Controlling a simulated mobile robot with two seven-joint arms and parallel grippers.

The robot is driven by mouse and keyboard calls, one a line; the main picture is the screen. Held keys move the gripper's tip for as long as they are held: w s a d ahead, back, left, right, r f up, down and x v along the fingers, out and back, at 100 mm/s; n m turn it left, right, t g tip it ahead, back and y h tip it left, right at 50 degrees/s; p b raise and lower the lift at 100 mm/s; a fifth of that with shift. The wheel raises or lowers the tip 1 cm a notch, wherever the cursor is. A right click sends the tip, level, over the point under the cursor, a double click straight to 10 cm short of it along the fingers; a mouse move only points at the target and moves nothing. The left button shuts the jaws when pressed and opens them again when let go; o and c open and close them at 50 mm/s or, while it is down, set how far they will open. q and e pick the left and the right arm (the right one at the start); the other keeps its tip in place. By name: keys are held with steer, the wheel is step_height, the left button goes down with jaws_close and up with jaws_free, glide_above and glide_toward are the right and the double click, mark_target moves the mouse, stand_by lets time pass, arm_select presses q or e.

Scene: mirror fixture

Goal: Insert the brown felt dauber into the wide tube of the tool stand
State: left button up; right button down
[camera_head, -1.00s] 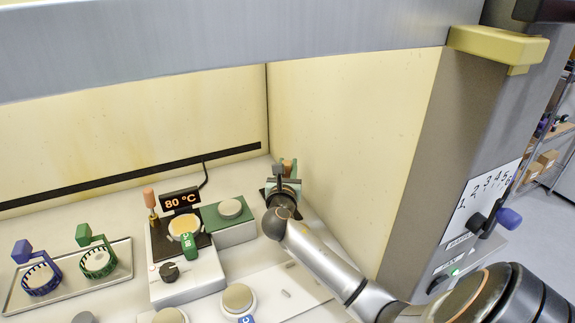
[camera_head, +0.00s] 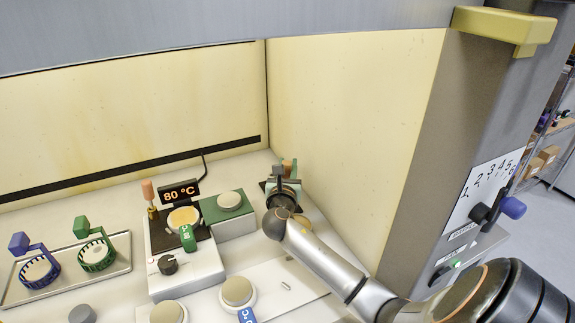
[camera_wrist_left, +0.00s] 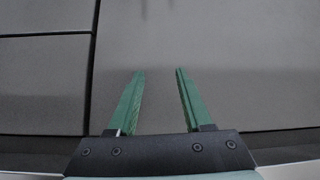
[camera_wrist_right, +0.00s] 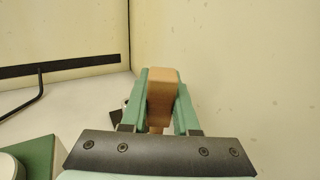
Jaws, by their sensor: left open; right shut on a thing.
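My right gripper (camera_head: 283,188) is in the far right corner of the bench, near the cream side wall. It is shut on a brown block-shaped piece, which I take to be the brown felt dauber (camera_wrist_right: 162,92); it stands up between the green fingers in the right wrist view. Its lower end is mostly hidden by the gripper. A small dark piece (camera_wrist_right: 117,116), perhaps part of the tool stand, shows behind the left finger. I cannot make out the wide tube or whether the dauber touches it. My left gripper (camera_wrist_left: 160,88) is open and empty over a plain grey surface.
Left of the right gripper are a green block with a round pale top (camera_head: 230,202) and a hot plate unit (camera_head: 190,272) with an 80 °C display (camera_head: 180,193). A tray (camera_head: 117,269) with blue and green baskets lies further left. The side wall (camera_head: 345,130) is close on the right.

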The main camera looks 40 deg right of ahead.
steer(key=shift+f+b, duration=0.65)
steer(key=shift+f, duration=0.55)
steer(key=c, duration=0.6)
jaws_free()
steer(key=v, duration=1.2)
steer(key=shift+s+a, duration=0.2)
